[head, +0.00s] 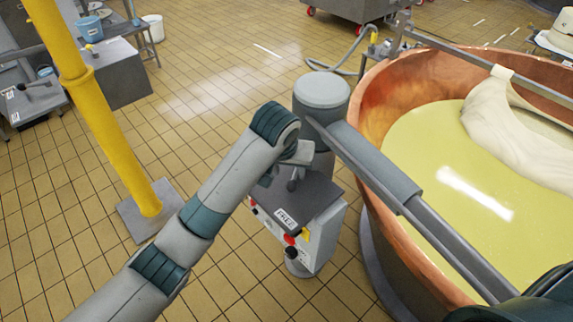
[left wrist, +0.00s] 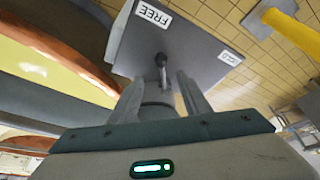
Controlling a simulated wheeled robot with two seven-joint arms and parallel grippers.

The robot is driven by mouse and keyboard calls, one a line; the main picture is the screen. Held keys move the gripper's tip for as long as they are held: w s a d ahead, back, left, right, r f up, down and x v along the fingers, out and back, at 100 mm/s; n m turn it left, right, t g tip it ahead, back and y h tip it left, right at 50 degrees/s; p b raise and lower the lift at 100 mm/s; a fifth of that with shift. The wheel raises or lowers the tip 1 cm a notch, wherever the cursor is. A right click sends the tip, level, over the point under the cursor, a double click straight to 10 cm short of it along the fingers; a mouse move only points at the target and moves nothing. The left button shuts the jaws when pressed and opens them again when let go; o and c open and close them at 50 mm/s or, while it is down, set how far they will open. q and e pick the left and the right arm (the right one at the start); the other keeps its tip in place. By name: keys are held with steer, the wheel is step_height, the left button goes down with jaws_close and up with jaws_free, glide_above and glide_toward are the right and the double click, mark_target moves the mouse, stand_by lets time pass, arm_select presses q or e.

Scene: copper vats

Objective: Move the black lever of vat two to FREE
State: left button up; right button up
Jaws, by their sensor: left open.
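The control box of the vat (head: 318,228) stands beside the copper vat (head: 372,180), with a grey sloping top. A FREE label (head: 286,218) is on its near edge; it also shows in the left wrist view (left wrist: 152,14). A second label (left wrist: 230,58) sits on the opposite side, its text unclear. The dark lever (left wrist: 161,62) stands up from the top between the labels; its stub shows in the head view (head: 293,182). My left gripper (head: 291,172) is open, its fingertips (left wrist: 160,84) on either side of the lever's line; contact cannot be told.
A grey beam (head: 375,165) runs from the round post (head: 321,95) over the vat, close to my left gripper. A yellow pole (head: 105,130) stands left of my arm. The tiled floor between pole and box is clear. Red and black knobs (head: 290,240) sit on the box front.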

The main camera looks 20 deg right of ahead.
arm_select(q)
steer(key=b+v, duration=0.1)
steer(key=v, duration=0.4)
steer(key=shift+s+r, duration=0.1)
steer(key=shift+r, duration=0.2)
steer(key=shift+f, duration=0.1)
